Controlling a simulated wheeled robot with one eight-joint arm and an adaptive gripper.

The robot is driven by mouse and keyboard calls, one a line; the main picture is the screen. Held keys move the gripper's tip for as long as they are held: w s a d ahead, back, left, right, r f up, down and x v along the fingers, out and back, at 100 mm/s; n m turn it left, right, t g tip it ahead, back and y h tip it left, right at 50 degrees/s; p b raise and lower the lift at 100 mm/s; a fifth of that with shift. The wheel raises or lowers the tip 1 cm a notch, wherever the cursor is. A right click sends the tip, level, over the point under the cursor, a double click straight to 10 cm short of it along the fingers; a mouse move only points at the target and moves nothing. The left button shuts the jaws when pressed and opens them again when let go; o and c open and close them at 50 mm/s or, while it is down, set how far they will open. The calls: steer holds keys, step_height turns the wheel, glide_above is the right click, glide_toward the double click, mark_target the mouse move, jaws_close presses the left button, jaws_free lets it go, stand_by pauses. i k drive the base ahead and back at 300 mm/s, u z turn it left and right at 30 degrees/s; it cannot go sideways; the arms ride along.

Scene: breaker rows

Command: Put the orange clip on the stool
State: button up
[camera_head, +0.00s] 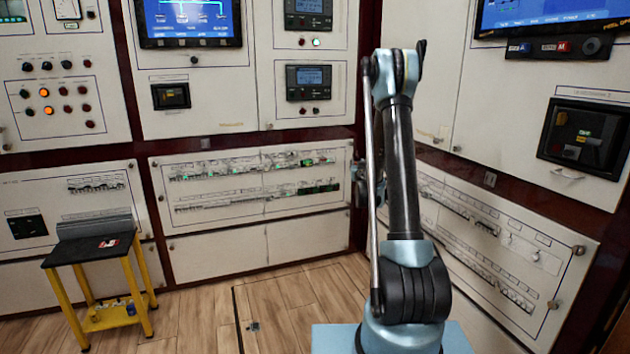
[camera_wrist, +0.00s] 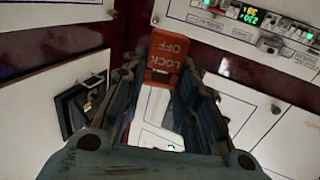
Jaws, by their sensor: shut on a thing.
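The orange clip (camera_wrist: 168,52), marked "LOCK OFF", is between the fingertips of my gripper (camera_wrist: 162,74) in the wrist view. The gripper is shut on it. The clip does not show in the head view, where my arm hides most of the gripper. The stool (camera_head: 72,253) stands at the lower left of the head view, with a black top and yellow legs. My gripper is far from it, by the breaker panels near the corner.
A small red and white item (camera_head: 109,243) lies on the stool top. Small bottles stand on its lower shelf (camera_head: 110,318). Breaker panels (camera_head: 250,185) and a side panel (camera_head: 490,240) line the walls. The wooden floor (camera_head: 200,315) between stool and arm is clear.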

mark_target(70, 252)
steer(key=z, duration=0.1)
steer(key=k, duration=1.6)
steer(key=u, duration=0.95)
steer(key=i, duration=1.65)
steer(key=z, duration=0.05)
